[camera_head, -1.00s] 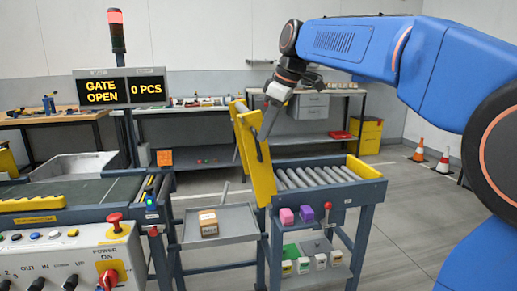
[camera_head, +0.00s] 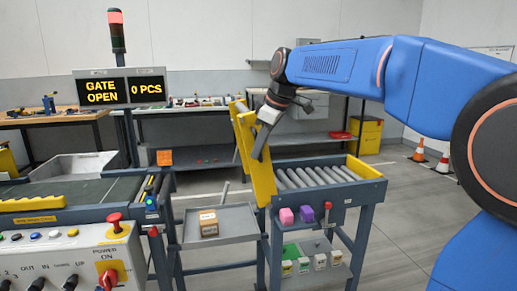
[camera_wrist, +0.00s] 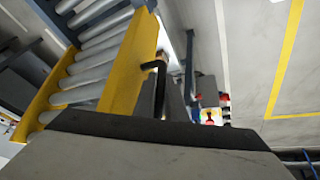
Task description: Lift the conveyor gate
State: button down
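The yellow conveyor gate (camera_head: 246,158) stands raised and steeply tilted at the left end of the short roller conveyor (camera_head: 315,177). A display (camera_head: 121,91) reads "GATE OPEN" and "0 PCS". My gripper (camera_head: 262,143) points down at the gate's right side, close to its upper half; contact cannot be told. In the wrist view, the yellow gate (camera_wrist: 133,62) has a black bent handle (camera_wrist: 158,70) just beyond the grey and black gripper body, which fills the bottom. The fingertips' gap is not clear in either view.
A grey tray (camera_head: 222,222) with a small cardboard box (camera_head: 208,223) lies left of the gate. The belt conveyor (camera_head: 85,197) and control panel (camera_head: 70,255) are at the left. Pink and purple blocks (camera_head: 296,215) sit at the roller conveyor's front. Open floor (camera_head: 420,215) lies right.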

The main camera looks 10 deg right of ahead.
jog(key=shift+a, duration=0.1)
jog(key=shift+a+f+h, duration=0.3)
jog(key=shift+a+h, duration=0.2)
jog(key=shift+a, duration=0.4)
jog(key=shift+a+f+h, duration=0.25)
jog(key=shift+a+h, duration=0.25)
jog(key=shift+a, duration=0.4)
jog(key=c, duration=2.1)
grip_release()
jog(key=v, duration=1.7)
jog(key=shift+d+r, duration=0.15)
jog(key=shift+r, duration=0.05)
